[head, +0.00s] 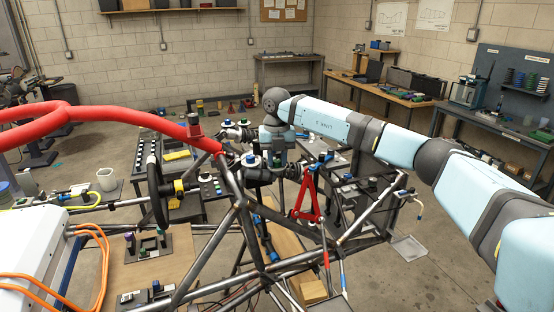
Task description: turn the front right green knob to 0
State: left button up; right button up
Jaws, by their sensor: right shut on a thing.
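The black tube chassis (235,212) fills the middle of the head view. My right arm comes in from the right, bends at its dark joint, and points down to the front of the chassis. My right gripper (283,172) is small and partly hidden among the tubes and fittings there. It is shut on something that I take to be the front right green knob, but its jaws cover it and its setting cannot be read. Two pale round dials with small dark blue tops, a nearer one (250,160) and a farther one (243,123), stand beside my right wrist. My left gripper is not in view.
Red padded tubes (130,117) cross the left side. A red A-shaped arm (307,200) and blue-ended fittings sit close to my right gripper. A black steering wheel (157,188) is to the left.

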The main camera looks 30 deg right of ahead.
aim_at(278, 160)
jog(key=m, duration=0.4)
jog(key=shift+r, duration=0.1)
jog(key=shift+m, duration=2.2)
jog(key=o, duration=0.9)
jog(key=shift+o, duration=0.2)
notch_tip(278, 160, up, 14)
jog(key=b, duration=0.2)
jog(key=shift+f, duration=0.2)
